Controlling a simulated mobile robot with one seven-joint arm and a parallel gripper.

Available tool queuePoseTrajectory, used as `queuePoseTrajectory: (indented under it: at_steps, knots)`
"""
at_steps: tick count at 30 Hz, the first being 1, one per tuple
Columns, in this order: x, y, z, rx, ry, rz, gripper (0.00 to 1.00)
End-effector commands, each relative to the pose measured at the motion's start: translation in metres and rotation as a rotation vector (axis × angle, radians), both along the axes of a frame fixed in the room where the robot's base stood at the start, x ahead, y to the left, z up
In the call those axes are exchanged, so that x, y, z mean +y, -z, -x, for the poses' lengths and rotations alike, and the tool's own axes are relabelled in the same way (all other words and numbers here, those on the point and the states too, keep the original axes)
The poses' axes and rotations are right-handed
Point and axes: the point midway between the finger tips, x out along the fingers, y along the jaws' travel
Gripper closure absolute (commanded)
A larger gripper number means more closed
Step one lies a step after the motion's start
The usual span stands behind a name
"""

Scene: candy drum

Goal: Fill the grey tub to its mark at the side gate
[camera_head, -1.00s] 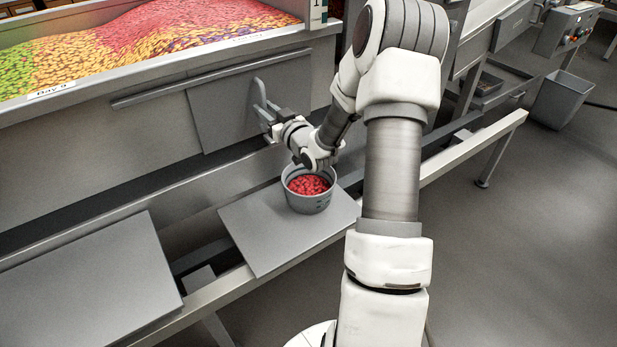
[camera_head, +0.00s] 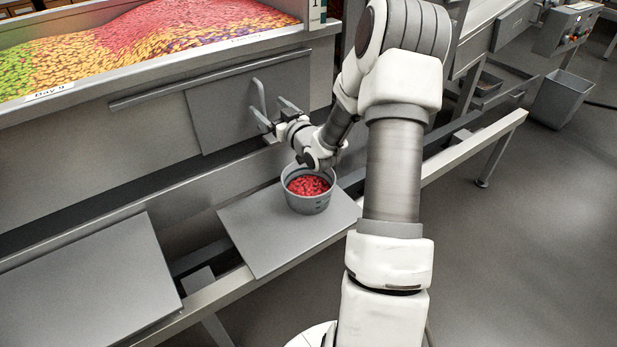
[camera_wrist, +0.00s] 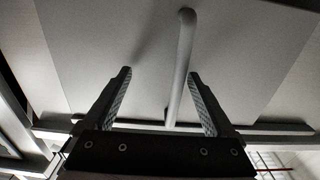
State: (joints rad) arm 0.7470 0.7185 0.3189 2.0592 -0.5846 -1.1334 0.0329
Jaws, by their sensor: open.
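The grey tub (camera_head: 309,204) stands upright on a grey shelf plate below the side gate, with red candy (camera_head: 308,185) inside. The side gate (camera_head: 220,115) is a flat grey panel on the drum wall with a bent bar handle (camera_head: 257,93). My gripper (camera_head: 277,111) is open at the handle, above the tub. In the wrist view, the handle (camera_wrist: 182,60) stands between the spread fingers (camera_wrist: 159,75), with a gap on both sides.
The shelf plate (camera_head: 262,240) has bare room around the tub's left and front. Another plate (camera_head: 90,275) lies to the left. A bin of multicoloured candy (camera_head: 150,45) is above the gate. A grey waste bin (camera_head: 562,98) stands on the floor at right.

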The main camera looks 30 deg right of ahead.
Motion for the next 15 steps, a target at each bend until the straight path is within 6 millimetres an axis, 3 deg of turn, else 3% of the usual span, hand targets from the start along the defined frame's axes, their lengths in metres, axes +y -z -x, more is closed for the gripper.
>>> queuePoseTrajectory:
  at_steps: [15]
  knots:
    - [-0.002,0.001,0.058,0.001,0.000,0.000,0.10]
